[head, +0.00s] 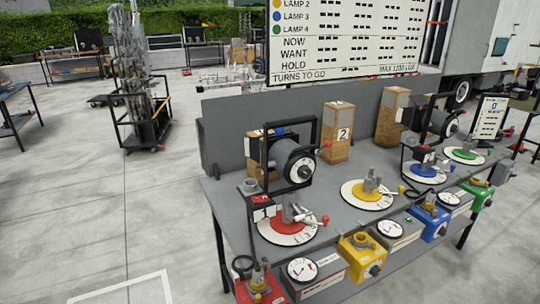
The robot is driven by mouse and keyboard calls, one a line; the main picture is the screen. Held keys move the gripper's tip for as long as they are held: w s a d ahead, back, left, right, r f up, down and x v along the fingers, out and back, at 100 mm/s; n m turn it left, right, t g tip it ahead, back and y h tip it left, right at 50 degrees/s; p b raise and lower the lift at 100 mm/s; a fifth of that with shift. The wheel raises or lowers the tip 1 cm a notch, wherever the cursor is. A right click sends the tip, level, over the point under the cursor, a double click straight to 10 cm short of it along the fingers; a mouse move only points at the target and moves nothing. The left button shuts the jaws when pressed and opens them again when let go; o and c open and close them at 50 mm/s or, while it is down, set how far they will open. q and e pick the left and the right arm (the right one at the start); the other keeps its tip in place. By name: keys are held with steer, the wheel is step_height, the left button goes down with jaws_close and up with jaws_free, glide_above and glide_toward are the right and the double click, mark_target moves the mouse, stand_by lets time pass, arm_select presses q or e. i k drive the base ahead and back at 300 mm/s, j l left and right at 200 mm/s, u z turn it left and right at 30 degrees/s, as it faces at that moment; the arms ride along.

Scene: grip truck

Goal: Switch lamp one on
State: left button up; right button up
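A black lamp head (295,160) sits in a black yoke at the left end of the grey bench, above a red round dial (288,225) with a white rim. A plate marked "1" (264,213) stands at that dial's left. The red box is partly cut off by the bottom edge. I cannot tell which part is the switch or whether the lamp is lit. Neither gripper is in view.
Along the grey bench (330,170) stand a yellow dial (366,195), blue dial (426,174) and green dial (465,155), with matching boxes in front. A white board (345,40) hangs behind. A wheeled rack (140,110) stands at left. The floor left of the bench is clear.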

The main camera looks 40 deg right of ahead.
mark_target(255, 199)
steer(key=z, duration=1.2)
